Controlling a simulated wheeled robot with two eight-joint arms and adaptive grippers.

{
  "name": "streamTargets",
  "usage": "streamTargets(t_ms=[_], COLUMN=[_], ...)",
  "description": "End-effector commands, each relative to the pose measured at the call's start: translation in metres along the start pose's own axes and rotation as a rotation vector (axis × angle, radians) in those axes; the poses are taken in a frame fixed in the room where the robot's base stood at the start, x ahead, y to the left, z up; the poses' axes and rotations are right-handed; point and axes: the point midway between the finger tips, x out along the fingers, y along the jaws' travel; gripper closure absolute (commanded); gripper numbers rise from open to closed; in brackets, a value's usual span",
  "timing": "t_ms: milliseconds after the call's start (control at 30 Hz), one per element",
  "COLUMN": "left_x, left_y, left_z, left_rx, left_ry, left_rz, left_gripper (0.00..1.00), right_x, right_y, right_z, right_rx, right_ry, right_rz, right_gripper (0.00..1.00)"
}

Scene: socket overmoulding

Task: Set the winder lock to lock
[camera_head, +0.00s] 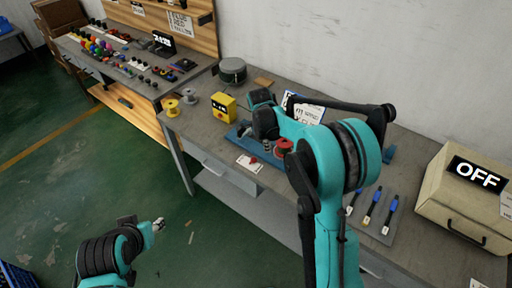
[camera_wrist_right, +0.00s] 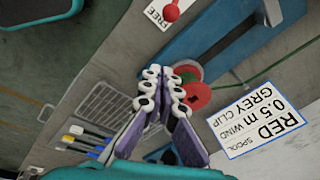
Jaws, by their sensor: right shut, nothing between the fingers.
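The winder lock shows in the right wrist view as a red knob (camera_wrist_right: 171,13) on a white card (camera_wrist_right: 158,20) that reads FREE. The head view also shows the red knob (camera_head: 253,161) at the bench's front edge. The blue winder base (camera_wrist_right: 206,32) lies beside it, with a red spool (camera_wrist_right: 196,97) behind my right fingers. My right gripper (camera_wrist_right: 164,86) is shut and empty, apart from the knob, which is above it in the wrist picture. In the head view my right arm partly covers the winder. My left gripper (camera_head: 157,225) hangs over the floor; its jaws are unclear.
A label card (camera_wrist_right: 258,117) reads RED SPOOL, 0.5 m WIND, GREY CLIP. A yellow box (camera_head: 223,108) and yellow spool (camera_head: 171,108) stand left of the winder. Green floor lies before the bench.

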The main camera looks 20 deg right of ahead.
Motion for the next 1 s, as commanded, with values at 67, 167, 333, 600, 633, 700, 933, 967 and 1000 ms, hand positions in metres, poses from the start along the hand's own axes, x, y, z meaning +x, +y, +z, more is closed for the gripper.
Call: streamTargets(t_ms=[67,167,333,600,633,700,933,967,1000], left_x=[-0.001,-0.001,-0.001,0.006,0.007,0.012,0.025,0.027,0.029], left_y=[0.0,0.0,0.0,0.0,0.0,0.0,0.0,0.0,0.0], left_z=[0.0,0.0,0.0,0.004,0.005,0.008,0.018,0.019,0.021], left_rx=[0.0,0.0,0.0,0.0,0.0,0.0,0.0,0.0,0.0], left_ry=[0.0,0.0,0.0,0.0,0.0,0.0,0.0,0.0,0.0], left_rz=[0.0,0.0,0.0,0.0,0.0,0.0,0.0,0.0,0.0], left_gripper=[0.6,0.6,0.6,0.6,0.6,0.6,0.6,0.6,0.6], right_x=[0.002,0.003,0.003,0.024,0.029,0.044,0.094,0.1,0.108], right_y=[-0.002,-0.002,-0.002,-0.001,-0.001,-0.001,-0.001,-0.001,-0.001], right_z=[0.0,0.0,0.0,0.001,0.001,0.001,0.0,0.0,0.0], right_rx=[0.016,0.022,0.02,0.019,0.019,0.019,0.02,0.02,0.02], right_ry=[0.003,0.004,0.003,0.003,0.003,0.003,0.003,0.003,0.003], right_rz=[0.004,0.006,0.005,0.004,0.004,0.004,0.004,0.004,0.004], right_gripper=[1.0,1.0,1.0,1.0,1.0,1.0,1.0,1.0,1.0])
